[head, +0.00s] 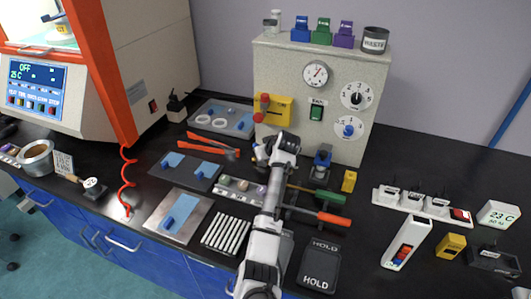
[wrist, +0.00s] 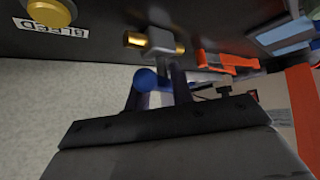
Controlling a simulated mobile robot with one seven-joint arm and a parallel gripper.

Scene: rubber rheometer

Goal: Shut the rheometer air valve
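The air valve (wrist: 160,42) shows in the wrist view as a grey body with a brass end on the dark bench. A blue round-ended handle (wrist: 147,79) shows just below it. My gripper (wrist: 158,80) has its two dark fingers apart, one on each side of the handle. The handle looks closer to the left finger, with a gap to the right one; contact is unclear. In the head view my gripper (head: 262,152) is low at the front of the grey cabinet, and my arm hides most of the valve.
The grey cabinet (head: 285,75) with gauge and dials stands behind my gripper. A brass button (wrist: 50,10) with an upside-down label lies near the valve. Green- and orange-handled tools (head: 318,215) lie to the right.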

